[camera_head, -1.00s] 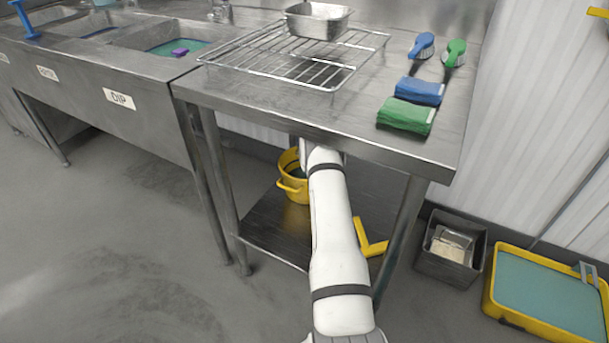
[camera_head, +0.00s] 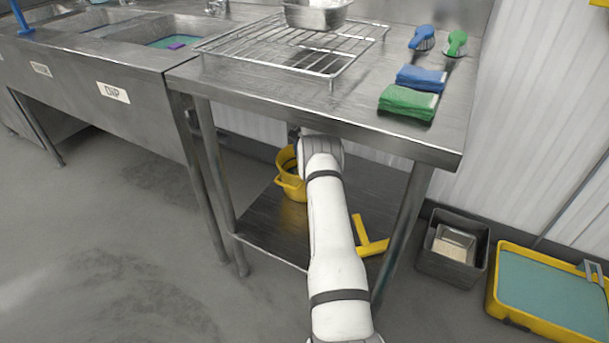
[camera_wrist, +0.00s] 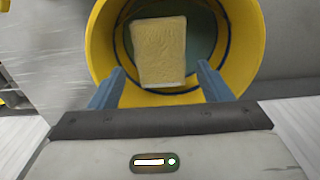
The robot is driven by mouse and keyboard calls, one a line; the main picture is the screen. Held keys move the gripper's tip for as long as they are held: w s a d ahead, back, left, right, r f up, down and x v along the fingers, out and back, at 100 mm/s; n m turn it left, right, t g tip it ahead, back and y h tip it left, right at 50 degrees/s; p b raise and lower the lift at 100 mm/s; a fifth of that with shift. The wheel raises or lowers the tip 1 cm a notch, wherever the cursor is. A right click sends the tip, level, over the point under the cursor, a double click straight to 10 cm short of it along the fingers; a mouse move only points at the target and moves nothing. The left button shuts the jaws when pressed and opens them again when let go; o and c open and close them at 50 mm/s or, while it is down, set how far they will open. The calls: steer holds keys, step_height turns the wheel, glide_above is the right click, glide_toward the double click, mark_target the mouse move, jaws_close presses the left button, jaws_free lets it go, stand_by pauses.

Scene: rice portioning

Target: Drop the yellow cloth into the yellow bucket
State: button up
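The yellow bucket (camera_head: 290,186) stands on the lower shelf under the steel table, partly hidden behind my arm. In the wrist view the bucket (camera_wrist: 246,45) opens toward the camera with a dark greenish inside. The yellow cloth (camera_wrist: 160,50) shows as a flat, roughly rectangular piece within the bucket's mouth. I cannot tell how deep it lies. My gripper (camera_wrist: 160,67) is over the near rim, its two blue-grey fingers spread wide with gaps to the cloth on both sides. The gripper is hidden in the head view.
The steel tabletop (camera_head: 270,90) is above my arm. A yellow L-shaped piece (camera_head: 368,239) lies on the lower shelf (camera_head: 272,237) right of my arm. A table leg (camera_head: 403,238) stands to the right. A grey bin (camera_head: 425,257) and a yellow tray (camera_head: 497,287) are on the floor.

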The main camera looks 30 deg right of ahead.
steer(key=o, duration=0.3)
steer(key=shift+o, duration=0.2)
